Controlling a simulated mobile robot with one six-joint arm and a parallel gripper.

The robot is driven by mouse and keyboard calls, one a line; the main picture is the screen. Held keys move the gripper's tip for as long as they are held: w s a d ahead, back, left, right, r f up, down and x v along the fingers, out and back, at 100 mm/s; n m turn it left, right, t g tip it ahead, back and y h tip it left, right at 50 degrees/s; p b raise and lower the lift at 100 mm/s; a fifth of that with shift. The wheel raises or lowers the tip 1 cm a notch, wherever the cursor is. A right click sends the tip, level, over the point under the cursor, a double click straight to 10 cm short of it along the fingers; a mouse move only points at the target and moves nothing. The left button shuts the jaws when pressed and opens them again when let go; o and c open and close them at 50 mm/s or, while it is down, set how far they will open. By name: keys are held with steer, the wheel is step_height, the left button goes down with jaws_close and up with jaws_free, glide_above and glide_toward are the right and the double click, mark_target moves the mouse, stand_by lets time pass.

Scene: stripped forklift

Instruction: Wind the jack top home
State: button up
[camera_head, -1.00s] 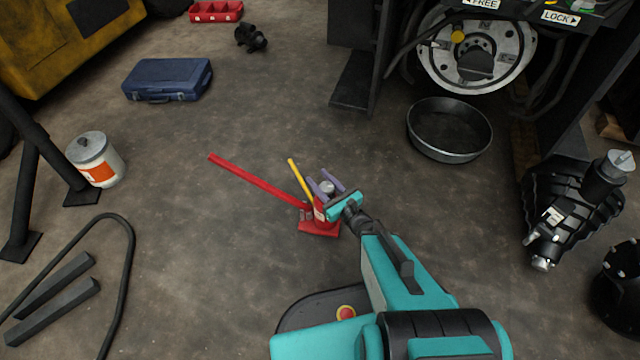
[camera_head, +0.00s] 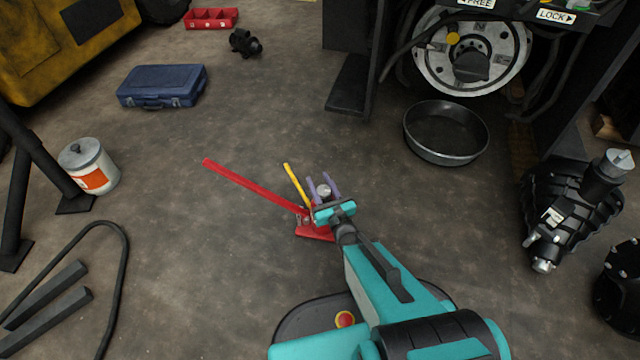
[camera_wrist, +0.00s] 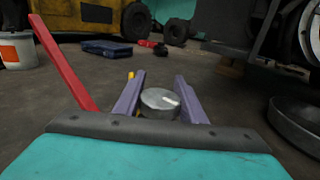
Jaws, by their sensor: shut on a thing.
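The jack is a small red bottle jack on the floor; its red base (camera_head: 312,230) and long red handle (camera_head: 250,184) show in the head view. The handle (camera_wrist: 62,62) also rises at the left of the wrist view. The round grey jack top (camera_wrist: 160,103) has a pale mark and sits between the purple fingers of my gripper (camera_wrist: 160,95). In the head view my gripper (camera_head: 325,188) is over the jack, shut on the jack top (camera_head: 323,191). My teal wrist hides much of the jack body.
A yellow bar (camera_head: 297,184) stands up close behind the jack. A black pan (camera_head: 447,158) lies right of it, and a blue case (camera_head: 162,87) and white can (camera_head: 88,168) lie left.

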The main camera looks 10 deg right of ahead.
steer(key=shift+r, duration=0.2)
steer(key=o, duration=1)
steer(key=shift+o, duration=0.2)
steer(key=shift+f, duration=0.1)
steer(key=shift+s, duration=0.1)
